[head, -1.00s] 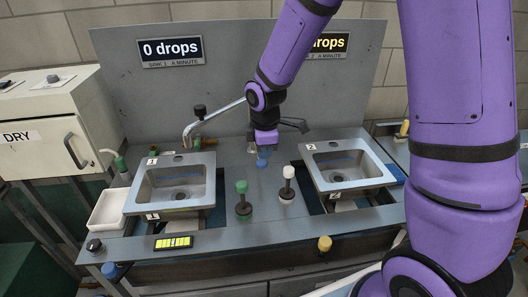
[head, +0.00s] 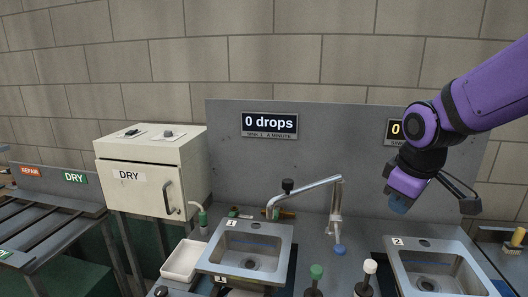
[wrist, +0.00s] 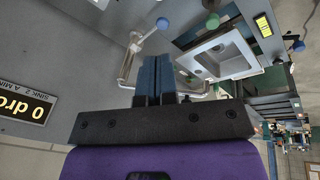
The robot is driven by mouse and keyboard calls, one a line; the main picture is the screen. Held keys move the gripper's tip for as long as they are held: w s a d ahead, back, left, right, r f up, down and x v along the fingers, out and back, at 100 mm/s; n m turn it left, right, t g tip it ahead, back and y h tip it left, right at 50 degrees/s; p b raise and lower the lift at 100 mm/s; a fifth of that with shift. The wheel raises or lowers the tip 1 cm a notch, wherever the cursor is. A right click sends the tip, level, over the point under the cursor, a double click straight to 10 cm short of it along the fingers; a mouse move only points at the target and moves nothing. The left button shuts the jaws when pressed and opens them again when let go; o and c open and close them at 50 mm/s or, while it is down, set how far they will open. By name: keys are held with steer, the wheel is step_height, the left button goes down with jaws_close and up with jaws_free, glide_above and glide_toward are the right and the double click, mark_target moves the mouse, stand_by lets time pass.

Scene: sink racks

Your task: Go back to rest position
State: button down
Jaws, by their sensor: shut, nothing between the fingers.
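My gripper (head: 398,207) is raised at the right of the head view, in the air in front of the grey back panel (head: 340,135) and above sink 2 (head: 415,248). Its blue fingertips are together and hold nothing. In the wrist view my gripper (wrist: 155,72) also shows its two blue fingers side by side, with no gap I can see. Beyond the fingers are a metal tap (wrist: 128,60) and a sink (wrist: 218,54), both apart from it.
Sink 1 (head: 284,250) stands left of sink 2, with a swivel tap (head: 312,192) between. A blue knob (head: 339,250), a green knob (head: 317,271) and a white knob (head: 370,267) stand nearby. A DRY cabinet (head: 145,180) and a white tray (head: 180,262) are at left.

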steer(key=s+d+r+m+t, duration=0.1)
steer(key=s+r+m, duration=0.3)
steer(key=s, duration=0.4)
steer(key=s+d+r+m+t, duration=0.1)
steer(key=s+d+r+m, duration=0.1)
steer(key=s+r+m, duration=0.2)
steer(key=s, duration=0.3)
steer(key=shift+s+d, duration=0.2)
steer(key=shift+s, duration=0.2)
